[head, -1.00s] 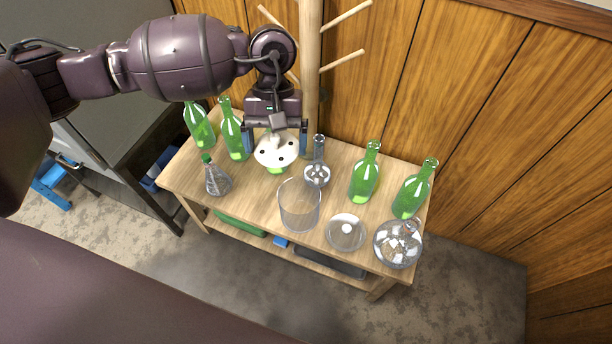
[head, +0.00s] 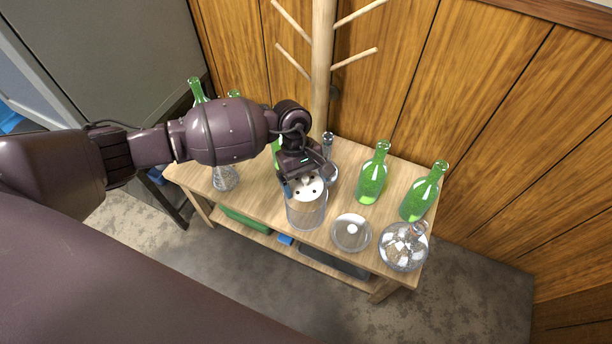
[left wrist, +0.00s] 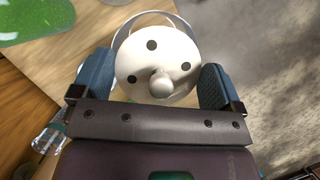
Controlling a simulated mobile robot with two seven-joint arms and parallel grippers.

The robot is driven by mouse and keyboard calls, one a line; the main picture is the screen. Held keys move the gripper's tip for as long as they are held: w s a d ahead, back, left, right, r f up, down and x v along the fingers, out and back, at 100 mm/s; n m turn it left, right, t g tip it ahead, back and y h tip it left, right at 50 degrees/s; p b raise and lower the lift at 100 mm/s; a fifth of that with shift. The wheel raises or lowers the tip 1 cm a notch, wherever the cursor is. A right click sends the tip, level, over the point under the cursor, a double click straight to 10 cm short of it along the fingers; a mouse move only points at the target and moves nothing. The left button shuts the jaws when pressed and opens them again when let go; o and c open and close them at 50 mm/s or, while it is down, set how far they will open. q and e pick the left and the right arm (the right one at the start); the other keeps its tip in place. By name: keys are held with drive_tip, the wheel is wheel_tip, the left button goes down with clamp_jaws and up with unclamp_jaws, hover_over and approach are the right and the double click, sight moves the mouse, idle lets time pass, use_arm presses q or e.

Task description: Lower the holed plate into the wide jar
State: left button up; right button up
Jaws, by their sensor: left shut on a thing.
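The holed plate (head: 309,189) is a white disc with dark holes and a central knob. My left gripper (head: 307,183) is shut on it, a finger at each side, as the left wrist view also shows, with the plate (left wrist: 150,58) between the fingers. The wide jar (head: 307,215) is clear glass and stands upright on the table. The plate is at the jar's mouth, roughly in line with it; I cannot tell whether it is just above or just inside the rim. In the left wrist view the jar rim (left wrist: 150,13) shows beyond the plate. My right gripper is out of view.
A clear glass lid or dish (head: 350,233) and a round flask with white pieces (head: 403,247) stand right of the jar. Green bottles (head: 372,178) stand behind and right. A conical flask (head: 226,178) is at left. A wooden stand (head: 322,70) rises behind the table.

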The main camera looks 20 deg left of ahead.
use_arm(q)
drive_tip(key=shift+f, duration=0.15)
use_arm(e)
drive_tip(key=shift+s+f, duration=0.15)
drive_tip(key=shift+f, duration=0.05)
